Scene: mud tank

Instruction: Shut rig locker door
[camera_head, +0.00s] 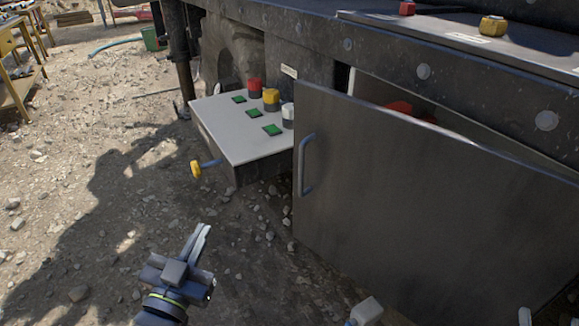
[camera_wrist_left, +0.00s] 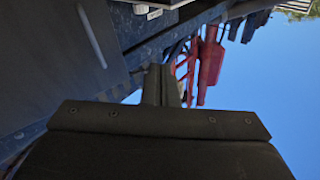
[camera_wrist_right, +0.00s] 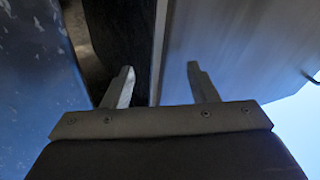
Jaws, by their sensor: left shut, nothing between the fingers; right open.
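The rig locker door (camera_head: 420,190) is a large dark grey panel with a bar handle (camera_head: 306,165) near its left edge. It stands ajar, with a gap along its top showing the locker inside and something red. My left gripper (camera_head: 204,232) is shut and empty, left of the door and apart from it; the handle also shows in the left wrist view (camera_wrist_left: 92,38). My right gripper (camera_wrist_right: 160,75) is open and empty. In the right wrist view the door panel (camera_wrist_right: 235,50) and its pale edge lie beyond the fingers; I cannot tell whether they touch.
A control box (camera_head: 245,125) with red, yellow and white knobs and green buttons stands left of the door. The dark rig top (camera_head: 470,50) runs above. Stony ground at left is open.

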